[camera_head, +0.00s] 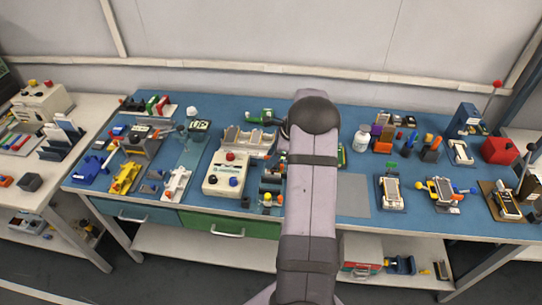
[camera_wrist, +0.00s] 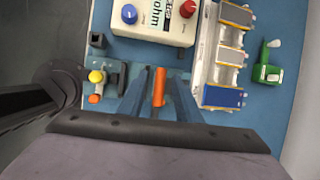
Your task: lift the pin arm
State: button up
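An orange cylindrical piece (camera_wrist: 159,87) shows between the two blue-grey fingers of my gripper (camera_wrist: 160,80) in the wrist view. Narrow gaps seem to show on both sides of it, so my gripper looks open around or above it; contact and depth are unclear. A small dark fixture (camera_wrist: 112,75) with a yellow knob (camera_wrist: 96,76) and an orange tip stands left of the fingers. The yellow knob also shows in the head view (camera_head: 267,197). I cannot tell for certain which part is the pin arm. My arm hides the gripper in the head view.
A cream ohm tester (camera_head: 226,175) with red and blue knobs stands close by, beyond the fingers in the wrist view (camera_wrist: 150,25). A white rack of cells (camera_wrist: 222,60) and a green-handled clamp (camera_wrist: 268,66) are to the right. A grey mat (camera_head: 353,195) is bare.

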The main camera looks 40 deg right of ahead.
jog(key=shift+w+a+f, duration=0.1)
jog(key=shift+w+f, duration=0.05)
jog(key=shift+f, duration=0.3)
grip_shut()
